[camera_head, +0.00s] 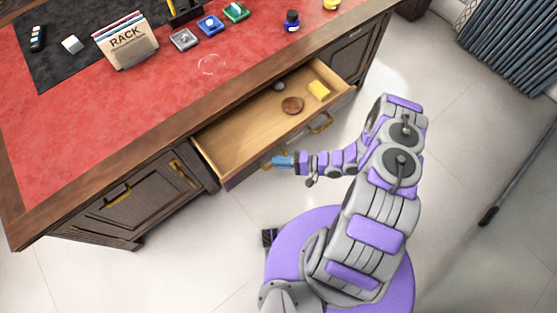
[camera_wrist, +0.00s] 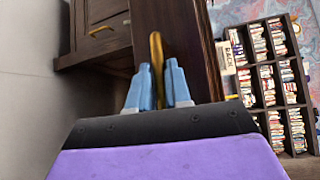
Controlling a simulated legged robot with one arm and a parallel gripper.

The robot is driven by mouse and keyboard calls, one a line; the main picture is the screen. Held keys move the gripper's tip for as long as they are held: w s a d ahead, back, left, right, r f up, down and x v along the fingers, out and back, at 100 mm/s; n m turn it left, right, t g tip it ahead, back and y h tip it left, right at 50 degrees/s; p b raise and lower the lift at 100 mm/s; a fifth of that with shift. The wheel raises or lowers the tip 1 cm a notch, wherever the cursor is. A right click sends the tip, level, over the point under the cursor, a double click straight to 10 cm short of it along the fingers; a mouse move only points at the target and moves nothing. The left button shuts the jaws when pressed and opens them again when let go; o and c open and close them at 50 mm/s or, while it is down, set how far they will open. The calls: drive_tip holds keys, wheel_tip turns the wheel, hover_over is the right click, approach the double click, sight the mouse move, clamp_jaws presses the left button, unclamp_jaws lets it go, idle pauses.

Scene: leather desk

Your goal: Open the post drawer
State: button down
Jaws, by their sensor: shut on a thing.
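The drawer (camera_head: 235,146) stands pulled out from the front of the desk, and its light wooden inside shows. Its front panel carries two brass handles. My gripper (camera_head: 274,161) is at the left handle of this drawer. In the wrist view, the blue fingers of my gripper (camera_wrist: 161,88) are shut around the brass handle (camera_wrist: 156,50), with one finger on each side. The drawer front (camera_wrist: 185,40) rises just beyond the fingers. The right handle (camera_head: 321,124) is free. Inside the drawer lie a brown round thing (camera_head: 292,105), a yellow block (camera_head: 319,91) and a small grey ball (camera_head: 279,86).
The desk top (camera_head: 160,110) has red and black leather. A card rack (camera_head: 127,42), ink pads and bottles stand on it. A left cupboard door (camera_head: 120,200) with brass handles is shut. Pale floor is clear around my base. A bookcase (camera_wrist: 268,75) shows in the wrist view.

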drive_tip(key=shift+d+f, duration=0.1)
drive_tip(key=shift+f, duration=0.05)
drive_tip(key=c, duration=1.1)
unclamp_jaws()
drive_tip(key=shift+c, duration=0.2)
drive_tip(key=p+v, duration=0.2)
drive_tip(key=v, duration=1.5)
drive_tip(key=shift+d, duration=0.2)
